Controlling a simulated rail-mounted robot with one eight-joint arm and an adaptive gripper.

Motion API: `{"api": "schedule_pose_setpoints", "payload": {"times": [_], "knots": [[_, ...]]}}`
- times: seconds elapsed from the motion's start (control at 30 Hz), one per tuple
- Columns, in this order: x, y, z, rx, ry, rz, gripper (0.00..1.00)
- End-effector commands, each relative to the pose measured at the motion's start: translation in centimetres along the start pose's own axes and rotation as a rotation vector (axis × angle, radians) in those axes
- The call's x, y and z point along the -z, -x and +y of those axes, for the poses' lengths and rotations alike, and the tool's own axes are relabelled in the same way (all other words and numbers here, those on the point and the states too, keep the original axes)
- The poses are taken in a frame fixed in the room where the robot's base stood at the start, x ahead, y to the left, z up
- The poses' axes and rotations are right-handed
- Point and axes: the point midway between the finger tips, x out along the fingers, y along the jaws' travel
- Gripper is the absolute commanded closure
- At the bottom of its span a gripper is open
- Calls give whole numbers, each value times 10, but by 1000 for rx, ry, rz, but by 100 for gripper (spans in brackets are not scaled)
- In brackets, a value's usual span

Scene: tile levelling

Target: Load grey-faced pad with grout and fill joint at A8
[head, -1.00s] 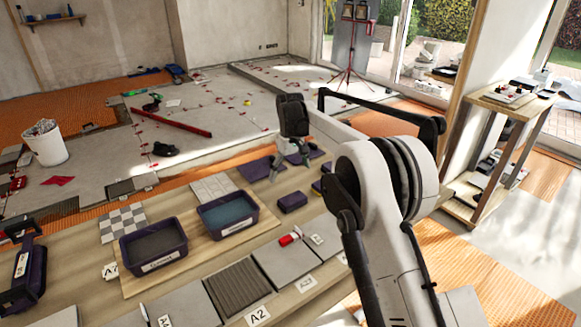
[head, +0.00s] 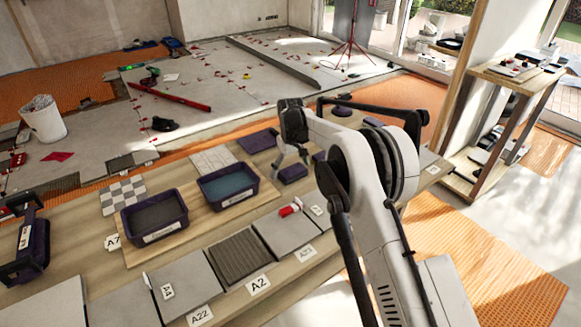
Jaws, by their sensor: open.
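My gripper (head: 291,160) is open and empty, fingers pointing down over the bench's back half. It hangs just above and behind a small purple block (head: 292,173); I cannot tell whether they touch. No grey pad face is visible. A purple tub (head: 181,228) holds dark grey material, probably the grout; its label is too small to read. The tub to its right (head: 203,197) holds bluish liquid. Labels A7, A2, A22 and A23 show; I cannot make out A8.
Grey tiles and a ribbed tile (head: 237,257) line the bench front, with a red-handled tool (head: 290,208) on one. A checkered tile (head: 122,194) and a flat purple piece (head: 258,141) lie farther back. A wooden shelf (head: 515,80) stands at the right.

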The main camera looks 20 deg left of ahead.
Motion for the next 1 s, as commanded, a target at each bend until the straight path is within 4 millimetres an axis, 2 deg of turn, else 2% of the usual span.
{"api": "schedule_pose_setpoints", "payload": {"times": [0.13,0.5,0.53,0.7,1.0], "knots": [[0,0,0,0,0,0,3],[0,0,0,0,0,0,52],[0,0,0,0,0,0,27],[0,0,0,0,0,0,50],[0,0,0,0,0,0,51]]}}
